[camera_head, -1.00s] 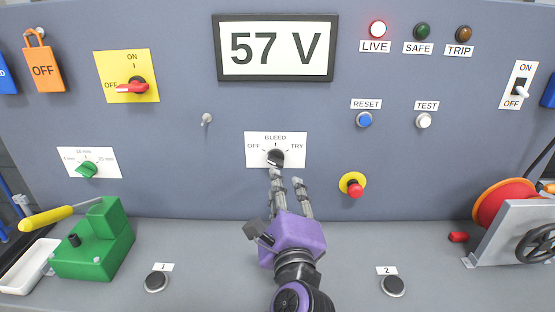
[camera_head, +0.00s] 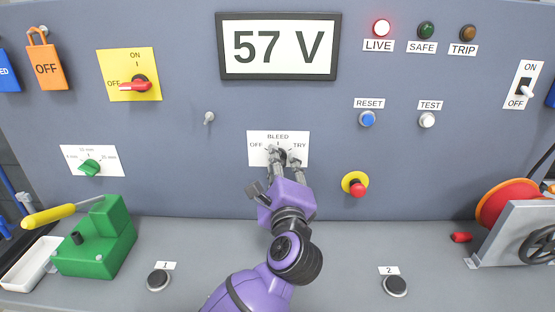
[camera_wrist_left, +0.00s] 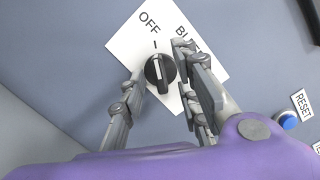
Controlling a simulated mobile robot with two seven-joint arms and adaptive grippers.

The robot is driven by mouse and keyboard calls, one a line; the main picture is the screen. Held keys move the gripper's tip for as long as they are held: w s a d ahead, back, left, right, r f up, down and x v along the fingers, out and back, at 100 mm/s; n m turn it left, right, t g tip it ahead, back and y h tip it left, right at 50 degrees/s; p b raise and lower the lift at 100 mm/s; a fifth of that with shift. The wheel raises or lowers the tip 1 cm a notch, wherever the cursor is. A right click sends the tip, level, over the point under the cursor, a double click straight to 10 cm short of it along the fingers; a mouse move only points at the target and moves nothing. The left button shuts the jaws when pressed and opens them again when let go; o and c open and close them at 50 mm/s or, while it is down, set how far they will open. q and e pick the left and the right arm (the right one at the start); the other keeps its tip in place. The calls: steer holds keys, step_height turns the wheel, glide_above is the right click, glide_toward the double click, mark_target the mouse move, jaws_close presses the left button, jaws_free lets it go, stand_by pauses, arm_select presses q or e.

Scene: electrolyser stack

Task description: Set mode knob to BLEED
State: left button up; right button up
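The mode knob (camera_wrist_left: 160,72) is black and round with a pale line, on a white plate (camera_head: 255,160) marked OFF, BLEED and TRY. In the left wrist view its line roughly lines up with the tick below OFF; in the head view the fingers partly hide the knob. My left gripper (camera_head: 283,160) is at the plate, its fingers on either side of the knob. In the left wrist view the gripper (camera_wrist_left: 158,62) is open, with small gaps beside the knob; contact cannot be told. BLEED is partly covered there by a finger. My right gripper is not in view.
A red emergency button (camera_head: 359,190) sits right of the plate, with the blue RESET button (camera_head: 367,119) above it. A small metal peg (camera_head: 209,118) sticks out to the left. The display (camera_head: 278,47) reads 57 V; the LIVE lamp (camera_head: 382,28) is lit.

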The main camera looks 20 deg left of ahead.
arm_select(q)
jaws_close()
steer(key=m+t+p, duration=0.1)
steer(key=m, duration=0.4)
steer(key=shift+h+p, duration=0.3)
steer(key=shift+p, duration=0.1)
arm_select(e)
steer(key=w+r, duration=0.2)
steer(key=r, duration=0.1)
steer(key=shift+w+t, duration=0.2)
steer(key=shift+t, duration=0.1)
